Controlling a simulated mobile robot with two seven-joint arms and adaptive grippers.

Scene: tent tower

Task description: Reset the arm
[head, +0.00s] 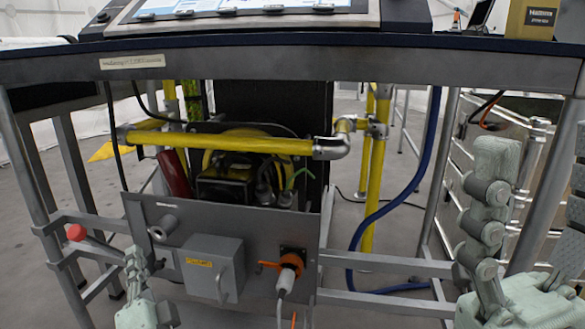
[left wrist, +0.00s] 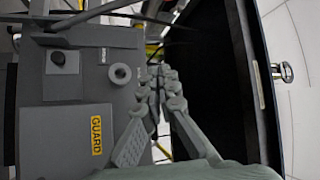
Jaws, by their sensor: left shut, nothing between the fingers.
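My left gripper (head: 136,262) is pale grey-green and points upward at the lower left of the head view, in front of the grey lower panel. In the left wrist view its two fingers (left wrist: 164,82) are together, with nothing between them. My right gripper (head: 537,160) is large at the right edge of the head view. One of its fingers stands upright, and part of the other shows at the picture's edge, with a wide empty gap between them.
A grey table (head: 300,62) spans the head view. Below it are a yellow pipe (head: 225,144), a grey box (head: 213,268), an orange-handled connector (head: 288,265) and a blue hose (head: 408,185). A red knob (head: 76,232) is at left. A GUARD label (left wrist: 97,135) is left of the fingers.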

